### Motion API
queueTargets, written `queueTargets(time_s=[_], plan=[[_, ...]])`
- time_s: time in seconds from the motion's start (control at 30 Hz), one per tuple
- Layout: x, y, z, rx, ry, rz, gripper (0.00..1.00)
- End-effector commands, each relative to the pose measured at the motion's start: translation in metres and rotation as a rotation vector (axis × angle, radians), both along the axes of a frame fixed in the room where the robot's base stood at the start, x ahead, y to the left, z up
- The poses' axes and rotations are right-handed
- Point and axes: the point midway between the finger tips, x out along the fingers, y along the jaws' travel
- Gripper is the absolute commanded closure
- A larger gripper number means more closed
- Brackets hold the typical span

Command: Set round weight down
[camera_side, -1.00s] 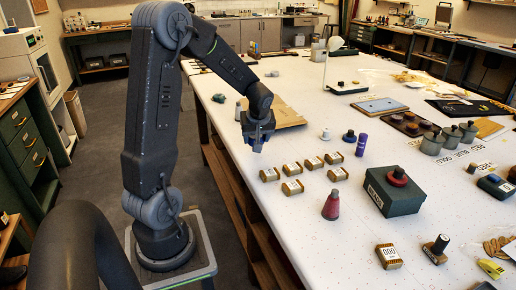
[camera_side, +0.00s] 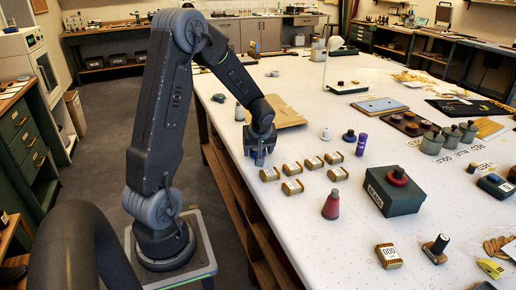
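My gripper (camera_side: 260,162) points down over the table's left edge, just behind the nearest row of small tan labelled blocks (camera_side: 293,169). Its dark fingers are small here. I cannot tell whether they are open or shut, and no round weight shows clearly between them. Several small knobbed pieces stand on the white table (camera_side: 310,225): a dark blue one (camera_side: 349,136), and a red one (camera_side: 398,174) on a dark green box (camera_side: 392,195). I cannot tell which of these, if any, is the round weight.
A red cone-shaped piece (camera_side: 331,205) and a purple cylinder (camera_side: 361,145) stand near the blocks. A brown tray (camera_side: 398,131), grey lidded canisters (camera_side: 432,143) and a blue-grey board (camera_side: 379,106) lie farther right. A tan sheet (camera_side: 286,115) lies behind my gripper.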

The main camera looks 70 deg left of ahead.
Motion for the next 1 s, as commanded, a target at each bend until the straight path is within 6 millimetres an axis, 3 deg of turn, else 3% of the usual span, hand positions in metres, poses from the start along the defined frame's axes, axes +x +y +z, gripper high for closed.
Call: queueTargets(time_s=[0.1,0.47,1.0], plan=[[0.000,0.000,0.000,0.000,0.000,0.000,0.19],[0.000,-0.002,0.009,0.003,-0.001,0.000,0.19],[-0.008,-0.042,0.100,0.002,0.000,-0.001,0.19]])
